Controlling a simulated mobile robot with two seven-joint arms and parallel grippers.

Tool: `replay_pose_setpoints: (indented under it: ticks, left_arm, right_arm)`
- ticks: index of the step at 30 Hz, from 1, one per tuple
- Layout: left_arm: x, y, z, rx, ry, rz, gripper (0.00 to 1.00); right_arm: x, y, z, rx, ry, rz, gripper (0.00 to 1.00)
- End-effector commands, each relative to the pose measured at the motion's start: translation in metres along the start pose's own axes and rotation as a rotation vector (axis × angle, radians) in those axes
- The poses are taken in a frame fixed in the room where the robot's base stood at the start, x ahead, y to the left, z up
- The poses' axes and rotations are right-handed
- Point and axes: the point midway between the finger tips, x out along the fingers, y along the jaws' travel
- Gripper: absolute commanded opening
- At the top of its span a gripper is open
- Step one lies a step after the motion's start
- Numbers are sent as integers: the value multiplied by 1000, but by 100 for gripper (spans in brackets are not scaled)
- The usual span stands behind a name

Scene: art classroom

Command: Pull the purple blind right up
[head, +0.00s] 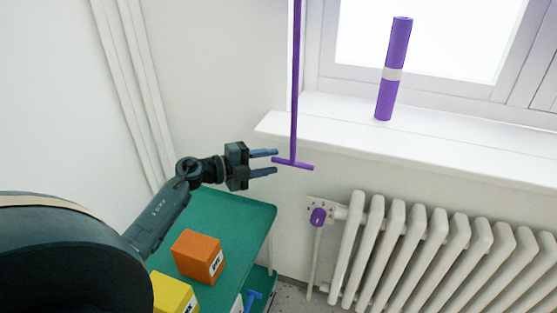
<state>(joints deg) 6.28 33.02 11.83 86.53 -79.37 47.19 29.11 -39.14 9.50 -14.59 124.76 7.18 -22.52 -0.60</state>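A purple pull rod (295,80) hangs down in front of the wall left of the window, with a purple crossbar handle (300,165) at its lower end. The blind itself is out of view above. My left gripper (276,162) points right, its two blue-grey fingers apart, one above the other. The left end of the crossbar shows at the gap between the fingertips. I cannot tell whether they touch. My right gripper is not in view.
A purple tube with a pale band (397,60) stands on the white windowsill (470,135). Below are a white radiator (430,250) and its purple valve knob (318,217). A green trolley (240,215) under my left arm carries orange (197,255) and yellow (172,293) boxes.

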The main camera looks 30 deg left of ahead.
Motion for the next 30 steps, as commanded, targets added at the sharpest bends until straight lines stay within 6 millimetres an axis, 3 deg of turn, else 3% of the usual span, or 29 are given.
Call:
replay_pose_setpoints:
  ticks: [7, 18, 30]
  left_arm:
    - [30, 0, 0, 0, 0, -1, 36]
    - [34, 0, 0, 1, 0, 0, 35]
    - [33, 0, 0, 1, 0, 0, 3]
  right_arm:
    - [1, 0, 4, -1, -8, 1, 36]
    - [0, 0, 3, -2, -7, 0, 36]
    - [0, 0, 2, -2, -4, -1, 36]
